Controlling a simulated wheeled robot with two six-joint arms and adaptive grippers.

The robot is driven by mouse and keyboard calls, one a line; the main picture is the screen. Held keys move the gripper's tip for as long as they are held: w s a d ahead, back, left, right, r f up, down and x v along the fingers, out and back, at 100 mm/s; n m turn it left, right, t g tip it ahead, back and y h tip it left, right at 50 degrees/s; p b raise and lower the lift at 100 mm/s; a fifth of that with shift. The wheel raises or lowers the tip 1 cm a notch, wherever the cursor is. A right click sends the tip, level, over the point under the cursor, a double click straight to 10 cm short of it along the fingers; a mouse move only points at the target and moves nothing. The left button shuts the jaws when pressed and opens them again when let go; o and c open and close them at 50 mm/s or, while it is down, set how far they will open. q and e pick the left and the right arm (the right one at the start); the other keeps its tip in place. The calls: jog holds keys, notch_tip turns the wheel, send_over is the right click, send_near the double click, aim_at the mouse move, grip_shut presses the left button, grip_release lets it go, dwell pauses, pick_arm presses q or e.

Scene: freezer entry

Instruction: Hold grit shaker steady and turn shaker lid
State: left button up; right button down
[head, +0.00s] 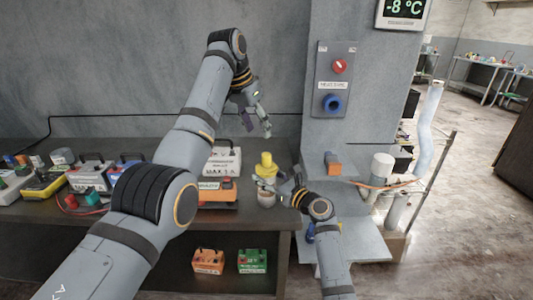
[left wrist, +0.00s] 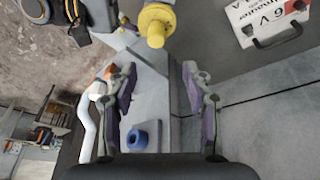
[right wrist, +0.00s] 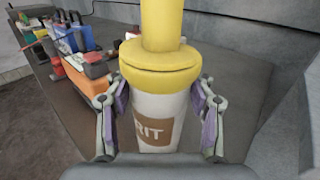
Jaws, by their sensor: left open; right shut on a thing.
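The grit shaker has a white body with a brown "RIT" label in the right wrist view (right wrist: 158,128) and a yellow lid (right wrist: 160,68) with a tall knob. It stands upright near the bench's right end, its lid (head: 266,167) also showing in the head view. My right gripper (right wrist: 160,102) is shut on the white body, a finger on each side below the lid. My left gripper (head: 256,122) is open and empty, above and behind the shaker, apart from it. In the left wrist view the lid (left wrist: 156,25) is beyond the fingertips, near the top edge.
A white battery (head: 223,160) and an orange unit (head: 217,192) stand left of the shaker. Several batteries and tools fill the bench's left. A wall panel (head: 336,78) with red and blue knobs is at right. An orange-ended block (head: 333,167) sits on the ledge below it.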

aim_at(266, 155)
pick_arm(q)
jog(key=d+f, duration=0.1)
jog(key=f, duration=0.2)
jog(key=w+d+f+m, duration=0.1)
jog(key=f, duration=0.3)
jog(key=w+f+m, duration=0.1)
jog(key=f, duration=0.2)
jog(key=shift+d+f+h, duration=0.3)
jog(key=shift+d+f, duration=0.1)
jog(key=shift+c, duration=0.2)
grip_shut()
